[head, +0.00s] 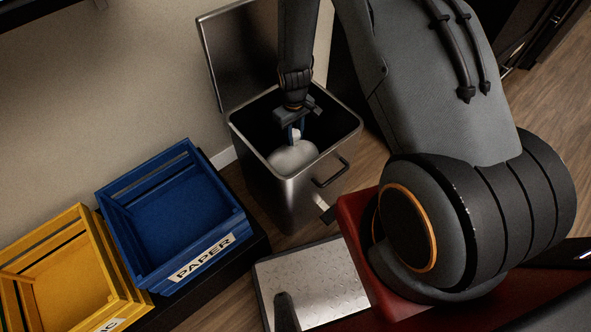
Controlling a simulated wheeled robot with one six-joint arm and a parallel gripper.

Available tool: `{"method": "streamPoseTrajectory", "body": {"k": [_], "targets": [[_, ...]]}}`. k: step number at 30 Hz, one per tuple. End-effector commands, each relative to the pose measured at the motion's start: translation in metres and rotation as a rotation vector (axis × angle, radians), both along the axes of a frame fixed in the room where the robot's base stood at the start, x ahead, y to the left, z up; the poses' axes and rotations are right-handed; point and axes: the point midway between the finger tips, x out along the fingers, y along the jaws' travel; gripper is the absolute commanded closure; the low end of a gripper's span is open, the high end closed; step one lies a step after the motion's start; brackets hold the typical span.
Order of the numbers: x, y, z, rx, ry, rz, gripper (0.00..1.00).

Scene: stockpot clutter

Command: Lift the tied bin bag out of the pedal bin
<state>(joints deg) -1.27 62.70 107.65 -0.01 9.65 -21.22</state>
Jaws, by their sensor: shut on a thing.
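The pedal bin (284,209) is a grey metal box with a dark inside, standing on the floor by the wall. Its lid (239,55) is up, against the wall side. The bin bag (292,157) is a pale, rounded bundle inside the bin, with its tied top upward. My gripper (296,132) points down into the bin mouth and is shut on the neck of the bag. The lower part of the bag is hidden by the bin wall, so I cannot tell whether it touches the bottom.
A blue crate labelled PAPER (201,258) and a yellow crate (60,264) stand at the left on a dark base. A metal treadplate (314,283) lies in front of the bin. The bin rim surrounds my gripper closely, and a handle (331,173) sticks out on its front.

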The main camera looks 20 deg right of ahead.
Motion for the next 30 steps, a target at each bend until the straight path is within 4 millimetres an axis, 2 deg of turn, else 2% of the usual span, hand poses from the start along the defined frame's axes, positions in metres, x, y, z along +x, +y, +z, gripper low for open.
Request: {"method": "streamPoseTrajectory", "body": {"k": [14, 30], "targets": [[0.001, 0.0, 0.004, 0.0, -0.002, 0.0, 1.0], [0.001, 0.0, 0.072, 0.0, -0.003, 0.0, 1.0]]}}
